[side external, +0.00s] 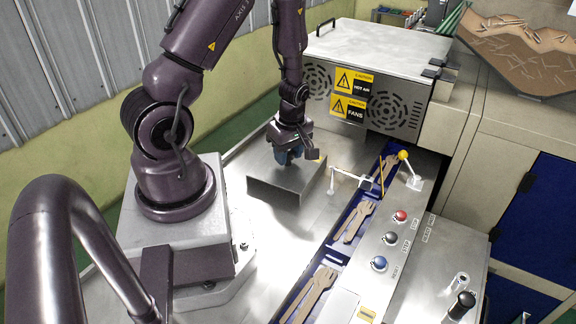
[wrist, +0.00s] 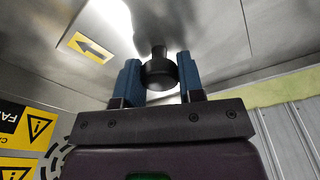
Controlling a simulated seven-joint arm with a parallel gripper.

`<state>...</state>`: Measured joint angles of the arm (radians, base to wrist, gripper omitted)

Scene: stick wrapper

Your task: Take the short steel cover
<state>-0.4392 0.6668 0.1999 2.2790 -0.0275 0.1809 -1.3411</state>
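The short steel cover (side external: 272,186) is a bare metal box shape at the middle of the side view, on or just above the steel deck. Its top fills much of the wrist view (wrist: 215,45), with a yellow arrow label (wrist: 90,47) near one corner. A black round knob (wrist: 160,74) stands on its top. My gripper (wrist: 160,82) points down at the cover, its two blue fingers on opposite sides of the knob, with no clear gap. In the side view my gripper (side external: 291,156) hides the knob. I cannot tell whether the cover is lifted.
A white-topped machine box (side external: 380,45) with fans and caution labels stands behind the cover. To the right are a blue channel with wooden forks (side external: 318,290), a thin white bracket (side external: 348,177), a yellow-tipped lever (side external: 404,156) and push buttons (side external: 400,216). The deck at front is clear.

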